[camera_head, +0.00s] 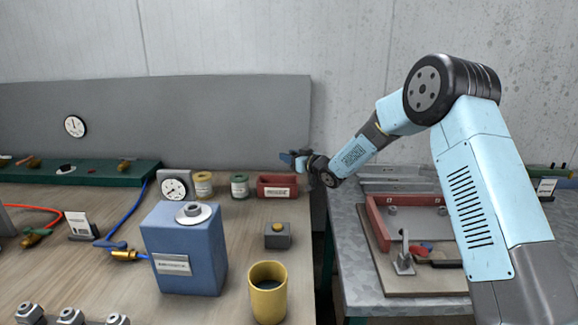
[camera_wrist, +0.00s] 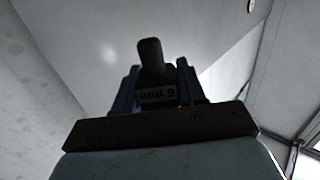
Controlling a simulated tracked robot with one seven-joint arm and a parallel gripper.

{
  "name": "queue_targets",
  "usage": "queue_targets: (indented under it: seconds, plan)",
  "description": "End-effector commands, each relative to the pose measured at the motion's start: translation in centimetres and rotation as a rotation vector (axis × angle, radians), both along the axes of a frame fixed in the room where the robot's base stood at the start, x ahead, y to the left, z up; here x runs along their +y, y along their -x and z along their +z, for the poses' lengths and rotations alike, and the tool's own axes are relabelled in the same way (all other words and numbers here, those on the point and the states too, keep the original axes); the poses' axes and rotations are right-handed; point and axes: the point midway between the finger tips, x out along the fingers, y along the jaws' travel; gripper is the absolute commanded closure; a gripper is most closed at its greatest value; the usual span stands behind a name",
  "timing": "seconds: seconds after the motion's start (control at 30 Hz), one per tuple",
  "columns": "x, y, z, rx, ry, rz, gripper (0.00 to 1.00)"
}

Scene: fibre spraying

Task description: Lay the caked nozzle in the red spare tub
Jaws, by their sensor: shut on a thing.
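My gripper (camera_head: 293,159) is raised above and slightly behind the small red tub, its fingers pointing left. In the wrist view my gripper (camera_wrist: 157,84) is shut on a dark nozzle (camera_wrist: 150,56), which stands up between the blue fingers and carries a pale-lettered band. Whether the nozzle is caked cannot be told in this dim view. The red tub (camera_head: 277,193) stands at the back right of the wooden bench with a white label on its front. Its label is too small to read and its inside is mostly hidden.
Yellow (camera_head: 203,190) and green (camera_head: 239,191) canisters and a gauge (camera_head: 175,187) stand left of the tub. A blue block (camera_head: 186,250), a grey button box (camera_head: 278,241) and a yellow cup (camera_head: 267,300) are nearer. A metal table (camera_head: 352,286) with a red-framed fixture lies right.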

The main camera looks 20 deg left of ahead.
Motion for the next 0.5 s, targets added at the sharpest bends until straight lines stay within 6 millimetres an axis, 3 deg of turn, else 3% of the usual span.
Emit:
queue_targets:
  seconds: [0.23,0.5]
  plan:
    - [0.0,-0.2,-3.3,0.003,0.001,0.001,0.93]
    - [0.0,-0.2,-3.5,0.001,0.0,0.001,0.93]
